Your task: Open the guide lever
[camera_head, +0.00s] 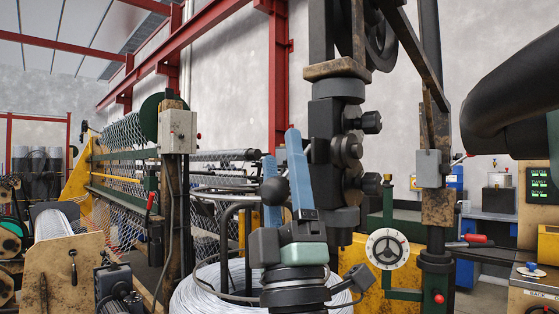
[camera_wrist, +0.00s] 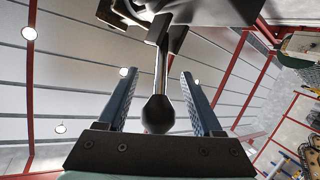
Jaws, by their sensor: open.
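The guide lever (camera_wrist: 160,55) is a metal rod ending in a dark ball knob (camera_wrist: 158,114). In the wrist view the lever hangs from a dark bracket at the top, and the knob lies between the fingers near the palm, with gaps on both sides. My gripper (camera_wrist: 158,74) is open, its two blue fingers standing either side of the lever. In the head view my gripper (camera_head: 281,145) points up beside the black guide column (camera_head: 326,140). The dark knob (camera_head: 275,190) shows there between the fingers, and most of the lever is hidden.
The guide column has several black side knobs (camera_head: 371,123) close to the right of my gripper. A coil of wire (camera_head: 210,292) lies below. A dial (camera_head: 387,249) and a red-handled lever (camera_head: 474,240) stand at right. Chainlink mesh (camera_head: 124,135) is at left.

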